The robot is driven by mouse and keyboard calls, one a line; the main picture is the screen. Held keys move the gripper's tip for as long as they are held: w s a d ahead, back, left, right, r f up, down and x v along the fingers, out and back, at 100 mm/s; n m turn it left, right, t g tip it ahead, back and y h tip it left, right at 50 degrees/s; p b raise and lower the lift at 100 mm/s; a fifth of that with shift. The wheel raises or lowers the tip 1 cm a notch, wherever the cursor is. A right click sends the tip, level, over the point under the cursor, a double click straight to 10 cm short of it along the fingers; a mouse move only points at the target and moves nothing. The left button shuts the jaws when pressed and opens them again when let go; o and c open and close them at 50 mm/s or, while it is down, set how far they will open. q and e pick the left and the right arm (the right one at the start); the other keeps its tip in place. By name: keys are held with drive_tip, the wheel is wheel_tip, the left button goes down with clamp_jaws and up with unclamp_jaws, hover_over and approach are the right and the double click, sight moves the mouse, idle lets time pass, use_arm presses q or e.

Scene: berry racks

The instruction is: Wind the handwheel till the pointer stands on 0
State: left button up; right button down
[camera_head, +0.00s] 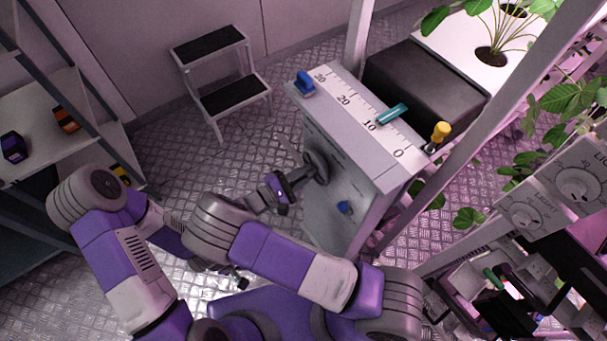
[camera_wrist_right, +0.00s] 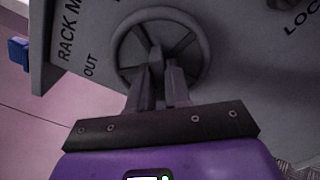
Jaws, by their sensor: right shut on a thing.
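The grey handwheel (camera_head: 318,167) is on the side of a grey cabinet (camera_head: 345,190). My right gripper (camera_head: 300,176) reaches it from the left and is shut on it. In the right wrist view the spoked handwheel (camera_wrist_right: 192,38) faces me, with the fingers of my right gripper (camera_wrist_right: 158,80) at its lower part; the exact grip is partly hidden. The teal pointer (camera_head: 392,114) lies across the white scale (camera_head: 350,98) on top, close to the 10 mark. My left gripper (camera_head: 240,281) shows only as a small dark part behind my right arm; its jaws are unclear.
A blue block (camera_head: 304,84) sits at the scale's 30 end and a yellow-topped knob (camera_head: 440,132) beyond its 0 end. A step stool (camera_head: 235,92) stands behind, shelving (camera_head: 60,120) at left. Plants and posts crowd the right.

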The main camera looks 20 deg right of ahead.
use_arm(q)
drive_tip(key=shift+f, duration=0.2)
use_arm(e)
drive_tip(key=shift+m, duration=0.7)
drive_tip(key=c, duration=1.2)
unclamp_jaws()
drive_tip(key=shift+o, duration=0.2)
drive_tip(key=shift+a, duration=0.15)
